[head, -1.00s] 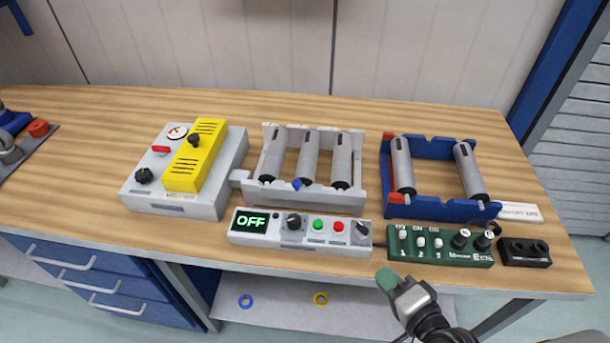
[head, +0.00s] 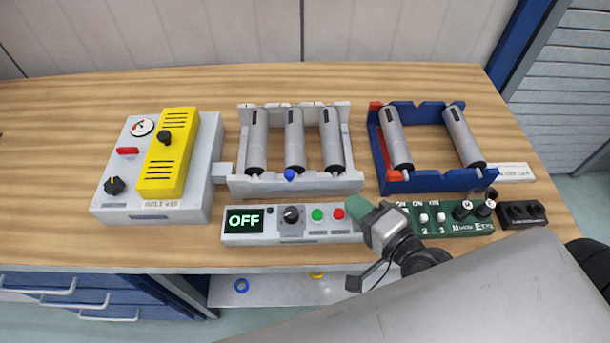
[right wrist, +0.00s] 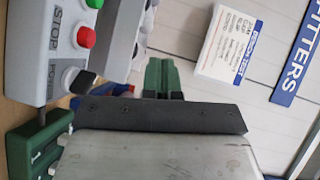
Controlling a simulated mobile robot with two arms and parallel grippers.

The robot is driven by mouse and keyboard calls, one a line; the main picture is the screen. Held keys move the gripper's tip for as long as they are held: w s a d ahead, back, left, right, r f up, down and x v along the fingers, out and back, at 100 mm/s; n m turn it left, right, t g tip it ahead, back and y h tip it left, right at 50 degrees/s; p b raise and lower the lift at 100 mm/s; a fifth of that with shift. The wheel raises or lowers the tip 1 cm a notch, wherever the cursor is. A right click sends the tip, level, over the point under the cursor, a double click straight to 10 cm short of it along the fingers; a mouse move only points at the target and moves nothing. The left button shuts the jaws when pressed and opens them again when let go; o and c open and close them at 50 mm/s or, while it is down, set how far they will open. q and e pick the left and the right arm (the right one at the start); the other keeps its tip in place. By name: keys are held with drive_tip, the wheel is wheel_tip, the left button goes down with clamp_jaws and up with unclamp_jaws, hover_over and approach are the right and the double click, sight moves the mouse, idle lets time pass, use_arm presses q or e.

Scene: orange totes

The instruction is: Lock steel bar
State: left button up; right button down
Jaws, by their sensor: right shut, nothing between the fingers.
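A light grey rack (head: 300,184) holds three steel bars, among them the left one (head: 258,140) and the right one (head: 331,140). A small blue knob (head: 290,174) sits on its front wall. A blue rack (head: 425,184) with red corner pieces holds two more bars (head: 396,138) (head: 461,137). A grey control box (head: 250,238) reads OFF. My right gripper (head: 358,217) is shut and empty, its green fingertips over that box's right end, hiding the black knob there. In the right wrist view, the fingers (right wrist: 157,76) are right of the black knob (right wrist: 84,83). My left gripper is out of view.
A green switch panel (head: 470,228) lies partly behind my right gripper, with a black box (head: 521,214) beside it. A grey box with a yellow cover (head: 167,152) stands at the left. Bare table (head: 40,170) lies left of it.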

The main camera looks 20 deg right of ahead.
sight(286, 180)
drive_tip(key=p+x, duration=0.1)
drive_tip(key=x, duration=0.2)
drive_tip(key=a+p+x, duration=0.1)
drive_tip(key=x, duration=0.3)
drive_tip(key=a+p+x, duration=0.1)
drive_tip(key=x, duration=0.3)
drive_tip(key=shift+s+f, duration=0.15)
drive_tip(key=shift+f, duration=0.05)
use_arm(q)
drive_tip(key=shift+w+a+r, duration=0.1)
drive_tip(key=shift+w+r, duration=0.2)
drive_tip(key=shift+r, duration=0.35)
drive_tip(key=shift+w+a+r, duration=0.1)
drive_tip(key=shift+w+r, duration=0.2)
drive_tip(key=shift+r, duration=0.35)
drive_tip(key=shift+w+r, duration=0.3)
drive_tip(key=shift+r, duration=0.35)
use_arm(e)
drive_tip(key=shift+a+f, duration=0.2)
drive_tip(key=shift+a, duration=0.35)
drive_tip(key=a+p, duration=0.1)
drive_tip(key=a, duration=0.1)
drive_tip(key=w+a+p, duration=0.1)
drive_tip(key=shift+w+a+r, duration=0.1)
drive_tip(key=shift+w+a, duration=0.05)
drive_tip(key=shift+a, duration=0.25)
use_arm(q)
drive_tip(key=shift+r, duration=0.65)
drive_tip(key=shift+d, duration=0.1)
